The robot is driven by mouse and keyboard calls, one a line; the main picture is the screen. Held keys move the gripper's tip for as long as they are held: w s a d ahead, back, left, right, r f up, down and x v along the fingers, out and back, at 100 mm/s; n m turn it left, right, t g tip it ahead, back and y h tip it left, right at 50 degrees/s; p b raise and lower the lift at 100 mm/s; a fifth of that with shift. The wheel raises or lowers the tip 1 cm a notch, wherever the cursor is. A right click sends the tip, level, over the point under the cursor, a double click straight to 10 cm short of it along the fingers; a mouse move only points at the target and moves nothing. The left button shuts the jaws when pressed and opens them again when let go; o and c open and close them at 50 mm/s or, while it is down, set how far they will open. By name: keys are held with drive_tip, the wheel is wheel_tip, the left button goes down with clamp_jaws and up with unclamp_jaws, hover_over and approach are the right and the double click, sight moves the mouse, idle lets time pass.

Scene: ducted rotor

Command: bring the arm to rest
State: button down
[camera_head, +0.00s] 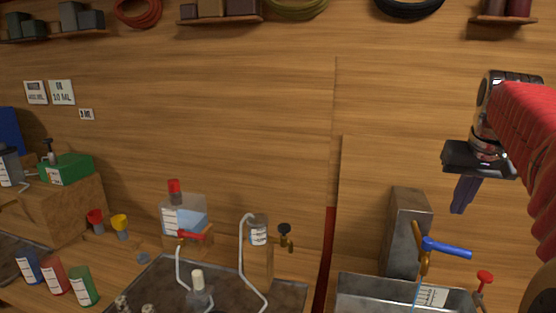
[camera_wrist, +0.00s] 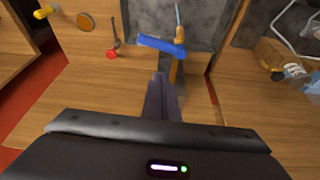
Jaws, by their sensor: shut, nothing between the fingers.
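My gripper (camera_head: 463,195) hangs at the right of the head view, in the air in front of the wooden wall, with its fingers pointing down. Its fingers are together and nothing is between them. In the wrist view my gripper (camera_wrist: 160,80) shows at the centre, its closed fingers pointing toward a tap with a blue handle (camera_wrist: 162,45). In the head view the blue-handled tap (camera_head: 445,248) stands below and left of the gripper, apart from it. My arm, in a red sleeve, comes in from the right edge.
A metal basin (camera_head: 370,287) and an upright grey block (camera_head: 405,232) stand below the gripper. A red-handled valve (camera_head: 484,279) is at the right. Bottles, including a clear one with a red cap (camera_head: 184,218), stand left. Shelves line the wall's top.

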drive_tip(key=s+a+f+n, duration=0.1)
drive_tip(key=s+a+f, duration=0.25)
drive_tip(key=a, duration=0.45)
drive_tip(key=s+a+f+n, duration=0.15)
drive_tip(key=s+a, duration=0.25)
drive_tip(key=a, duration=0.4)
drive_tip(key=s+a+f+n+t+y, duration=0.1)
drive_tip(key=s+a+f+n, duration=0.1)
drive_tip(key=s+a+f, duration=0.8)
wheel_tip(320, 180, down, 3)
drive_tip(key=shift+s+a+f+t+y, duration=0.1)
drive_tip(key=shift+s+a+t+y, duration=0.25)
drive_tip(key=shift+s, duration=0.7)
drive_tip(key=c, duration=2.5)
unclamp_jaws()
drive_tip(key=shift+d, duration=0.1)
